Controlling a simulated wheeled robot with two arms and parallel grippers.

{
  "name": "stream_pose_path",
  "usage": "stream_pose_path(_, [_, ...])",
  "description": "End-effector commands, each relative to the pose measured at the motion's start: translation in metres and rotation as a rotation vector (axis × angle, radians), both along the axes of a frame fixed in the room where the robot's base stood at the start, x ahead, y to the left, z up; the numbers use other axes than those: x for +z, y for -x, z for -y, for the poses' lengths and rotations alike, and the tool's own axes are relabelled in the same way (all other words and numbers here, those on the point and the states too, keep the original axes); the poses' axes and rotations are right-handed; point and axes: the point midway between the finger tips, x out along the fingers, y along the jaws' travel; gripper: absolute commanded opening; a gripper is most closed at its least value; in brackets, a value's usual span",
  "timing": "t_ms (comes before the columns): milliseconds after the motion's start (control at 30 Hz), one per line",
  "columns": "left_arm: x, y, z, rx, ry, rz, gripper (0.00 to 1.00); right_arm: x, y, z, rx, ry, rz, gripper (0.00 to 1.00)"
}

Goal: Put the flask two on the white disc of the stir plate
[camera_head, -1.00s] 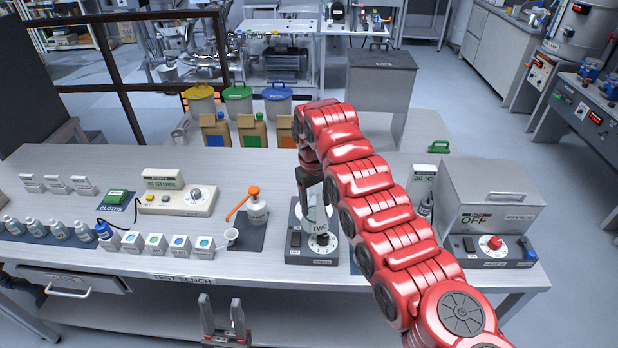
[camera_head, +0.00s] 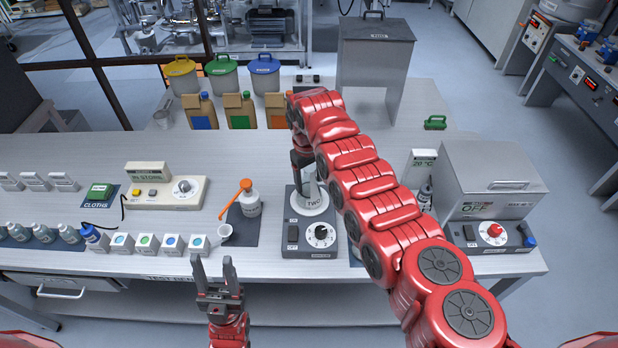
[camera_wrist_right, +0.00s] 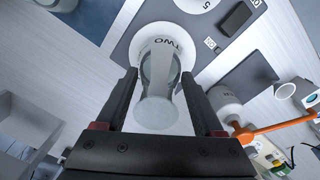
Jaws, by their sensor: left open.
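Flask two (camera_head: 309,187), pale with a "TWO" label low on it, stands upright on the white disc (camera_head: 325,209) of the stir plate (camera_head: 325,238). In the right wrist view the flask (camera_wrist_right: 157,108) stands between the fingers of my right gripper (camera_wrist_right: 160,78). A gap shows on each side, so this gripper looks open around the flask. In the head view the right gripper (camera_head: 303,172) is partly hidden by its own red arm. My left gripper (camera_head: 213,268) is open and empty in front of the bench's front edge.
A grey lidded box (camera_head: 496,180) stands to the right. Bare bench lies behind the plate.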

Motion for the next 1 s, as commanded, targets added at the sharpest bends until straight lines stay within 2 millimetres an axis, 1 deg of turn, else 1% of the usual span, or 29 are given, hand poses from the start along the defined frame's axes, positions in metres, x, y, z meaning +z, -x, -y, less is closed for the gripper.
stream_pose_path(33, [0.0, 0.0, 0.0, 0.0, 0.0, 0.0, 0.5, 0.0, 0.0, 0.0, 0.0, 0.0, 0.0, 0.81])
stream_pose_path(100, [0.0, 0.0, 0.0, 0.0, 0.0, 0.0, 0.5, 0.0, 0.0, 0.0, 0.0, 0.0, 0.0, 0.93])
stream_pose_path(133, [0.0, 0.0, 0.0, 0.0, 0.0, 0.0, 0.5, 0.0, 0.0, 0.0, 0.0, 0.0, 0.0, 0.96])
stream_pose_path(433, [0.001, 0.0, 0.0, 0.0, 0.0, 0.0, 0.5, 0.002, 0.0, 0.0, 0.0, 0.0, 0.0, 0.96])
stream_pose_path(533, [-0.006, 0.0, 0.0, 0.0, 0.0, 0.0, 0.5, 0.007, -0.001, 0.0, -0.001, -0.001, 0.004, 0.96])
stream_pose_path(667, [-0.022, 0.0, 0.0, 0.0, 0.0, 0.0, 0.5, 0.028, -0.002, -0.001, -0.001, -0.003, 0.01, 0.96])
stream_pose_path(733, [-0.032, 0.0, 0.0, 0.0, 0.0, 0.0, 0.5, 0.044, 0.0, -0.002, 0.0, -0.002, 0.006, 0.96])
stream_pose_path(800, [-0.038, 0.0, 0.0, 0.0, 0.0, 0.0, 0.5, 0.062, -0.001, -0.003, -0.001, 0.0, 0.009, 0.96])
stream_pose_path(900, [-0.044, 0.0, 0.0, 0.0, 0.0, 0.0, 0.5, 0.081, 0.001, -0.004, 0.001, 0.001, 0.003, 0.96])
stream_pose_path(1000, [-0.049, 0.0, 0.0, 0.0, 0.0, 0.0, 0.5, 0.094, 0.002, -0.004, 0.0, 0.001, 0.003, 0.96])
